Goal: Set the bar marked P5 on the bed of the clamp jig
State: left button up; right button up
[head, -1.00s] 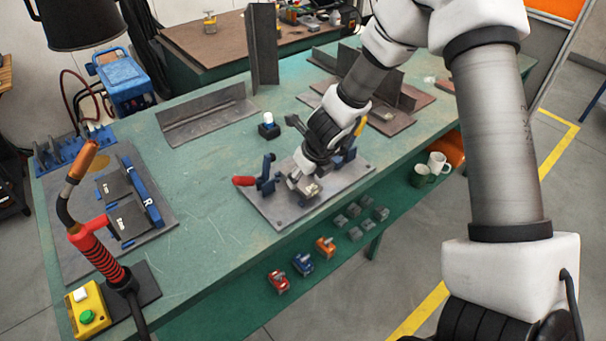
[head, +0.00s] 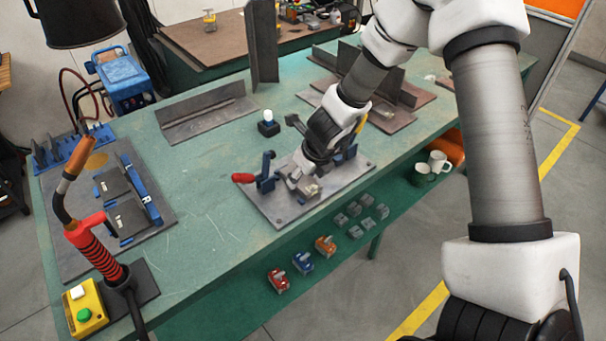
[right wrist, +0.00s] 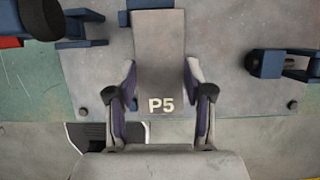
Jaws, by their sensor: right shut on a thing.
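The bar marked P5 (right wrist: 159,60) is a flat grey metal piece with pale lettering at its near end. My right gripper (right wrist: 160,78) is shut on it, one finger on each long side. In the head view the right gripper (head: 301,183) is low over the clamp jig (head: 284,213), a grey plate with blue clamps. The bar's end shows at the gripper (head: 312,191). In the right wrist view the bar's far end is by a blue block (right wrist: 150,4). I cannot tell whether the bar touches the bed. My left gripper is out of view.
A red-handled clamp (head: 262,178) stands left of my gripper. A dark block with a white top (head: 268,124) is behind the jig. A fixture plate (head: 75,240) and a torch (head: 95,250) are at left. The green tabletop (head: 205,195) between is clear.

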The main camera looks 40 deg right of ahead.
jog(key=shift+f, duration=0.1)
dwell(0.4)
jog(key=o, duration=1.2)
jog(key=v, duration=1.2)
